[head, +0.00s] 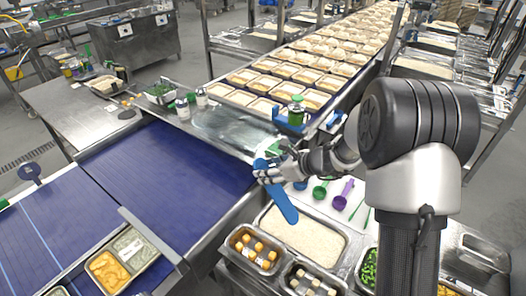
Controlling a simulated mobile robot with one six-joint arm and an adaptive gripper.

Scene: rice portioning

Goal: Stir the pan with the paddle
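My gripper (271,173) is closed around the upper part of a blue paddle (281,202). The paddle slants down and to the right from the gripper. Its short upper end shows just above the fingers. The pan (343,257) is a wide metal pan filled with pale rice, below the gripper on the counter. The paddle's broad lower end appears over the pan's upper left part. I cannot tell whether it touches the rice.
Metal pans with orange pieces (256,247) and green pieces (370,267) flank the rice pan. Green and purple scoops (343,194) lie behind it. A blue conveyor (165,175) runs at the left. A green-lidded container (296,110) and rows of filled trays stand behind.

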